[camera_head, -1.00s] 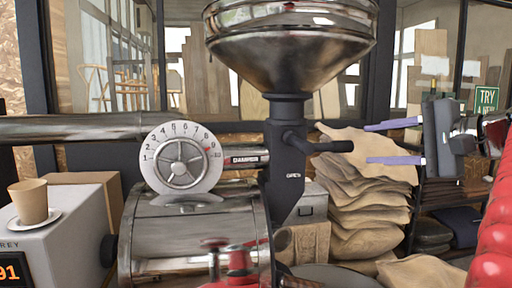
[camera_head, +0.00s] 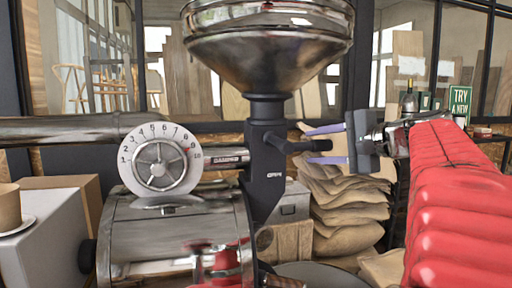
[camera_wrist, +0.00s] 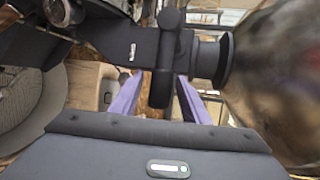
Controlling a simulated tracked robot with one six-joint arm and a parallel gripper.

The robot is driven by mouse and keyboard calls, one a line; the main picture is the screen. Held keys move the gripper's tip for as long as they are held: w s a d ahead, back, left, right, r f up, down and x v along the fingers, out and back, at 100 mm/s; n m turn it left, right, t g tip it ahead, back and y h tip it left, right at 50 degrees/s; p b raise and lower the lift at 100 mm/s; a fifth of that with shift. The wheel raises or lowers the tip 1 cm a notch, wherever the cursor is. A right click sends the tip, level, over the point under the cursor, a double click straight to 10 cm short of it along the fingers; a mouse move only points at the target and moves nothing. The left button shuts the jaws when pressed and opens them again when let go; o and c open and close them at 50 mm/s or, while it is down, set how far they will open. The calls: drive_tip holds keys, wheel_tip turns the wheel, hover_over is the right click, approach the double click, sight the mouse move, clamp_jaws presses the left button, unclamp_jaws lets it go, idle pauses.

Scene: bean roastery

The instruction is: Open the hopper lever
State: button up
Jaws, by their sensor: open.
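The hopper lever (camera_head: 306,145) is a dark rod with a thick rounded end, sticking out to the right from the black neck under the steel hopper (camera_head: 268,60). My gripper (camera_head: 318,146) is to the right of the lever, its two purple fingers pointing left, one above and one below the lever's end in the head view. In the wrist view the lever (camera_wrist: 163,75) runs down between the open fingers of my gripper (camera_wrist: 160,95). I cannot tell whether the fingers touch it.
A steel roaster drum (camera_head: 180,240) with a numbered dial (camera_head: 160,160) stands left of the neck. Stacked burlap sacks (camera_head: 345,215) lie behind and below my gripper. A beige cup (camera_head: 8,207) is at the far left. A green sign (camera_head: 460,100) stands at right.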

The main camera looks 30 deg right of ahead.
drive_tip(key=shift+x, duration=1.45)
drive_tip(key=shift+c, duration=0.7)
clamp_jaws()
drive_tip(key=shift+a, duration=0.1)
